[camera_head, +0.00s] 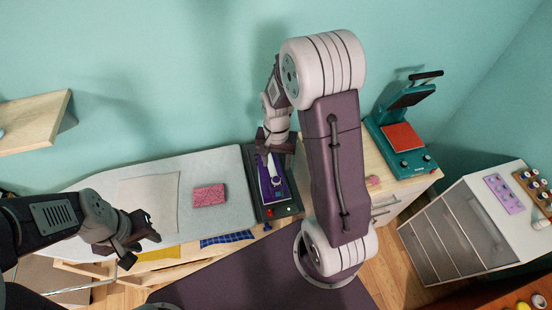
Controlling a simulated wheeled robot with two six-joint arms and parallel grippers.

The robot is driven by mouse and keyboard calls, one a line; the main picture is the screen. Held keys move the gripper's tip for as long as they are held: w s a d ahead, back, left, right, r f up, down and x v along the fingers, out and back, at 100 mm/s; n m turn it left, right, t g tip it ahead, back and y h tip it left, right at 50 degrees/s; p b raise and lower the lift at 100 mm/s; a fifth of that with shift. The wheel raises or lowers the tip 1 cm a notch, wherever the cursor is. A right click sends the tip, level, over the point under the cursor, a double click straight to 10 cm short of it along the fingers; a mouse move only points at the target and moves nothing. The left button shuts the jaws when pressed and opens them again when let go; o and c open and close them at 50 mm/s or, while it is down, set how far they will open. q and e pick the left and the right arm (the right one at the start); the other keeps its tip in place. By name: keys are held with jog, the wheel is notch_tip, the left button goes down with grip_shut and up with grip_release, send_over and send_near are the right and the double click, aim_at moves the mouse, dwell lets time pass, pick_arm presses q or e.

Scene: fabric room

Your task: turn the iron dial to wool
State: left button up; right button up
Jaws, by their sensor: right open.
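The purple and white iron (271,182) sits in a dark tray-like rest (250,172) at the right end of the ironing board. Its dial and any wool marking are too small to make out. My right gripper (274,150) is open, pointing down at the far end of the iron and covering part of it. I cannot tell whether it touches the iron. My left gripper (150,237) is apart from the iron, over the front left of the board. Its jaw opening is unclear.
The pale ironing board (225,167) carries a beige cloth (152,202) and a pink speckled block (209,195). A teal heat press (402,135) stands on a wooden cabinet to the right. A white drawer unit (450,232) is farther right. A wooden shelf (32,122) juts out at left.

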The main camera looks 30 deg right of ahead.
jog(key=s+a+r, duration=0.2)
jog(key=p, duration=0.1)
send_over(276, 180)
jog(key=f, duration=0.6)
jog(key=shift+w+d, duration=0.25)
jog(key=shift+d, duration=0.1)
jog(key=f, duration=0.2)
jog(key=a+f+p, duration=0.1)
jog(key=shift+s+f, duration=0.35)
jog(key=shift+w+d+f, duration=0.2)
jog(key=shift+d+f, duration=0.05)
jog(key=shift+d, duration=0.05)
jog(key=c, duration=1)
pick_arm(q)
jog(key=r, duration=0.2)
jog(key=shift+s+a+r, duration=0.3)
jog(key=shift+a+r, duration=0.05)
jog(key=shift+a, duration=0.05)
pick_arm(e)
jog(key=shift+a, duration=0.1)
grip_shut()
